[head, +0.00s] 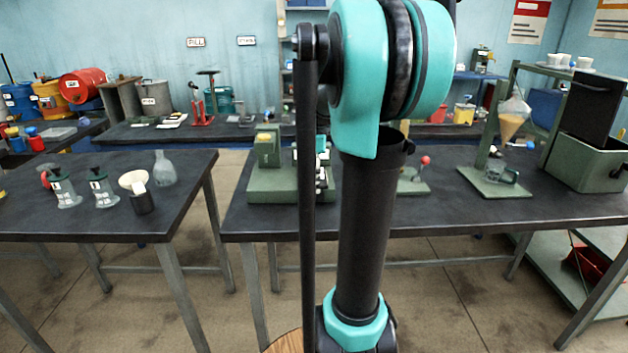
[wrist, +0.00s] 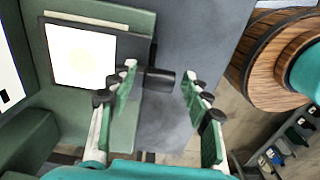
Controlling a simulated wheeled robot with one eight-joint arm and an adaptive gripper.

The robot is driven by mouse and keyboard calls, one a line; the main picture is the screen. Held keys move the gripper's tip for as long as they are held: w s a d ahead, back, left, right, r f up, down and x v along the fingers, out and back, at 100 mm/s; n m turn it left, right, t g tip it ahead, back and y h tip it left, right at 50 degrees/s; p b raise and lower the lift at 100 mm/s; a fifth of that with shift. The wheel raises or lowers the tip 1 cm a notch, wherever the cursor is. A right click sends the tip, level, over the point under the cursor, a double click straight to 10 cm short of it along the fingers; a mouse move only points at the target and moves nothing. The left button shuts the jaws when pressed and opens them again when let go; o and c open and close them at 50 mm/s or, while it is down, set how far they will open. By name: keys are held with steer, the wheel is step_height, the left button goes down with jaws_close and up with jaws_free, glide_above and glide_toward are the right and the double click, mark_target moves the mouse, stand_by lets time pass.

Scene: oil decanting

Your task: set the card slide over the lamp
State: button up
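In the wrist view, a bright white panel (wrist: 82,57), seemingly the lamp's lit face, sits in a green housing (wrist: 20,150). A dark plate, seemingly the card slide (wrist: 124,50), borders the panel. A short black knob (wrist: 158,81) sticks out from its right side. My gripper (wrist: 159,79) is open, its green-padded fingers on either side of the knob. A gap shows on the right; contact on the left is unclear. In the head view, the green apparatus (head: 267,150) stands on the middle bench, partly hidden by my arm. My gripper is mostly hidden there.
A white card with black marks (wrist: 8,88) shows at the wrist view's left edge. On the middle bench (head: 450,205), a funnel stand (head: 495,180) and a green box (head: 590,160) stand right.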

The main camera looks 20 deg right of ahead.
step_height(320, 180, up, 12)
stand_by(0.7)
stand_by(0.4)
